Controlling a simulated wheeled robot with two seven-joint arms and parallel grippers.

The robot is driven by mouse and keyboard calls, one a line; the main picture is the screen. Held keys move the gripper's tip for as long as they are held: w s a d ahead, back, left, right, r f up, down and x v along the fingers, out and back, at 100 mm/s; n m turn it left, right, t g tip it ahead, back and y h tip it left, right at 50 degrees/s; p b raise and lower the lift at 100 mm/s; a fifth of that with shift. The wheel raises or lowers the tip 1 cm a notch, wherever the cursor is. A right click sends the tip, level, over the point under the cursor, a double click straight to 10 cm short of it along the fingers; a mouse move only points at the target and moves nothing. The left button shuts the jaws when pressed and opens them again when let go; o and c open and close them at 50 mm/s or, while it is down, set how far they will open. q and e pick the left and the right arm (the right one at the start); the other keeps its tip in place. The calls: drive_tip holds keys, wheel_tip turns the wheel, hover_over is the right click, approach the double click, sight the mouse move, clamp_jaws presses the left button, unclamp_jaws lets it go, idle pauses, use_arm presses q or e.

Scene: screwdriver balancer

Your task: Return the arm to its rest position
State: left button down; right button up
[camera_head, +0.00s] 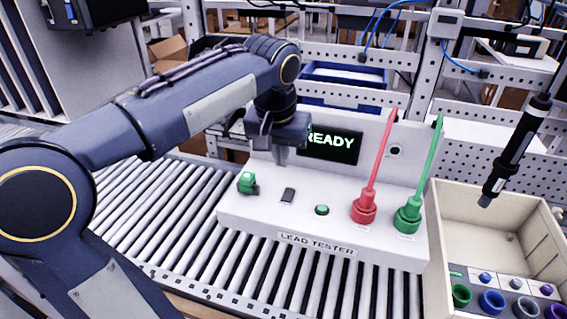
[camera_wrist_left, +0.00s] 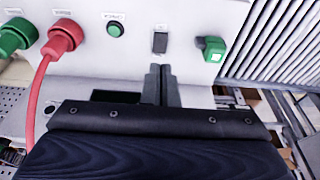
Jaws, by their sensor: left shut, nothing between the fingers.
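My left arm reaches in from the left in the head view. Its gripper (camera_head: 281,158) is above the back left part of the white lead tester (camera_head: 330,225), in front of the display's left end. In the left wrist view the gripper's fingers (camera_wrist_left: 160,72) are together, with nothing between them. They point toward a dark switch (camera_wrist_left: 160,42) on the tester, which also shows in the head view (camera_head: 288,195). Whether the fingertips touch the tester is unclear. The display (camera_head: 335,143) reads READY. My right gripper is not in view.
The tester carries a green block (camera_head: 247,183), a green button (camera_head: 322,210), and red (camera_head: 364,207) and green (camera_head: 409,214) plugs with upright leads. A black screwdriver (camera_head: 515,150) hangs over a beige bin (camera_head: 480,200) at right. A roller conveyor (camera_head: 140,215) runs below.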

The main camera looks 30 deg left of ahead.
use_arm(q)
drive_tip(key=shift+s, duration=0.1)
idle(0.5)
drive_tip(key=s+d+f+t+h, duration=0.1)
drive_tip(key=s+d+f+h, duration=0.1)
drive_tip(key=s+f, duration=0.5)
drive_tip(key=s+d+f+t+h+b, duration=0.1)
drive_tip(key=s+d+f, duration=0.3)
drive_tip(key=s+f, duration=0.4)
drive_tip(key=s+h, duration=0.1)
drive_tip(key=s, duration=0.2)
drive_tip(key=shift+s+d+m+t, duration=0.3)
drive_tip(key=shift+d+m+t, duration=0.05)
drive_tip(key=shift+m+t, duration=0.05)
